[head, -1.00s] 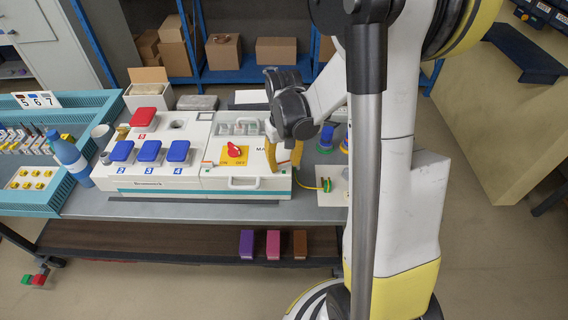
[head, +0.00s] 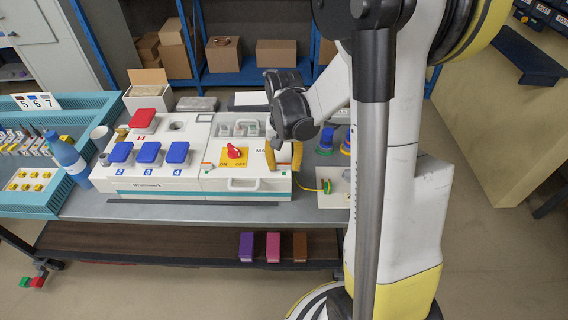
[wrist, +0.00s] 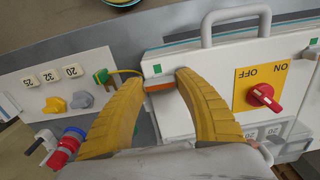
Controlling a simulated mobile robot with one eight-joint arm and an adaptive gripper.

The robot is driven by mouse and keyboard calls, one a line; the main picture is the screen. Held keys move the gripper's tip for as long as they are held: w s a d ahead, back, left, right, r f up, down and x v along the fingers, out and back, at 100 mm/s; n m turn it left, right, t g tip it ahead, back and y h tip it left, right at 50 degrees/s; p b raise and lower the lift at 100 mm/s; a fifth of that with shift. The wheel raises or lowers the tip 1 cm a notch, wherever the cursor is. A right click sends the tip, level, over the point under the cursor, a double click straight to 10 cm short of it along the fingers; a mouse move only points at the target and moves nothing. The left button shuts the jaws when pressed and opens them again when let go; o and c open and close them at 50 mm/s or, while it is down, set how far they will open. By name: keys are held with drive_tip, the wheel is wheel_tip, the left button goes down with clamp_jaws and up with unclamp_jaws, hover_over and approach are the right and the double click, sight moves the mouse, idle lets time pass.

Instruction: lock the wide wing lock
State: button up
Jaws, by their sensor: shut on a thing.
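A white box (head: 220,183) stands on the bench; its front right corner is by my gripper. My gripper (head: 283,166) has curved yellow fingers pointing down at that corner. In the wrist view the gripper (wrist: 163,80) has its fingertips on either side of a flat orange piece (wrist: 160,86) at the box's edge. This piece seems to be the wide wing lock; the fingers hide part of it, and I cannot tell its angle. The gripper is shut on it. A red rotary knob (wrist: 262,94) sits on a yellow ON/OFF plate (wrist: 243,97), apart from the fingers.
A box handle (wrist: 235,25) stands near the fingers. A panel with a green plug (wrist: 101,76), a yellow cable, and yellow and grey knobs lies beside the box. Blue (head: 176,151) and red (head: 143,117) socket lids and a blue bottle (head: 66,157) are to the left.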

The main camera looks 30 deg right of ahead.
sight(284, 164)
drive_tip(key=o, duration=1.2)
wheel_tip(284, 164, up, 12)
